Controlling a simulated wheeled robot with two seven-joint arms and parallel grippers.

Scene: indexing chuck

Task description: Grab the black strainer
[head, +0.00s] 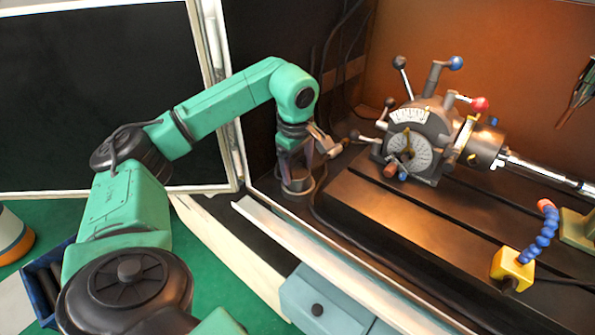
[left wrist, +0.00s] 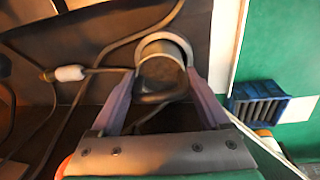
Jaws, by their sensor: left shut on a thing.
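The black strainer (head: 298,187) looks like a short, dark round cup with a lighter rim, at the left end of the machine's bed in the head view. In the left wrist view the strainer (left wrist: 163,73) sits between the fingers, with a dark loop on the near side. My left gripper (head: 297,168) points down over it and is shut on it. In the left wrist view the fingers of my left gripper (left wrist: 160,86) are on either side of it. I cannot tell whether the strainer still touches the surface. My right gripper is not in view.
The indexing chuck (head: 412,150), with several knobbed levers, stands to the right of the gripper, one lever close by. A dark cable (head: 320,205) runs beside the strainer. A yellow block with a blue hose (head: 512,268) is at right. A blue bin (left wrist: 258,104) lies on the green floor.

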